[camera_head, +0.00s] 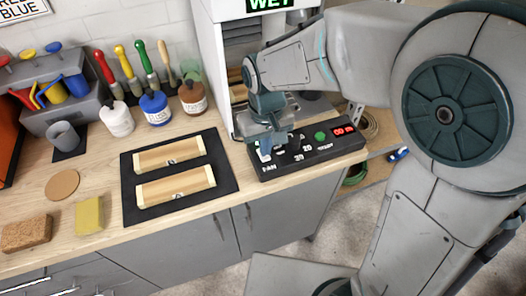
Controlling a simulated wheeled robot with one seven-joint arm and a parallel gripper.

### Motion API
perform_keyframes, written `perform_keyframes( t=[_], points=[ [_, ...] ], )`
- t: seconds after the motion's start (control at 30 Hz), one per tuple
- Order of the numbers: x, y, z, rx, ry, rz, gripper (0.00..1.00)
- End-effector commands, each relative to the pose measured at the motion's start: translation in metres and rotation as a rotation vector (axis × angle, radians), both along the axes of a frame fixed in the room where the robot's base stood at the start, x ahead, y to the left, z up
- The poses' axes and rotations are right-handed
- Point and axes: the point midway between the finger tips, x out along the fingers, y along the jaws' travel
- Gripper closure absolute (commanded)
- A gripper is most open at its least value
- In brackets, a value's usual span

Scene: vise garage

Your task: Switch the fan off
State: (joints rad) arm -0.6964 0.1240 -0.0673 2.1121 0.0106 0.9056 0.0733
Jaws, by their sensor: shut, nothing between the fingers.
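A black control panel (325,155) sits at the right end of the wooden workbench, in front of a white cabinet. Its left end is marked FAN, with a pale switch (265,155) just above that word. The panel also has a dial area marked 20, a green START button (320,136) and a red lit display (344,131). My gripper (273,143) is shut and empty, pointing down over the FAN end. It partly hides the switch, so I cannot tell the switch's position or whether the fingers touch it.
A white cabinet (212,60) with a green WET sign stands behind the panel. Left of the panel, a black mat (228,181) holds two wooden blocks. Bottles (117,119), brushes, a sponge (89,215) and a brown block (27,233) stand farther left. My arm fills the right side.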

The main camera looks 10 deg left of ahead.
Motion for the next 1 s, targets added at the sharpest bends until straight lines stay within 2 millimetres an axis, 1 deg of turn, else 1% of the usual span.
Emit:
perform_keyframes(
  t=[1.0],
  points=[
    [0.0, 0.0, -0.016, -0.001, 0.001, 0.0, 1.0]
  ],
)
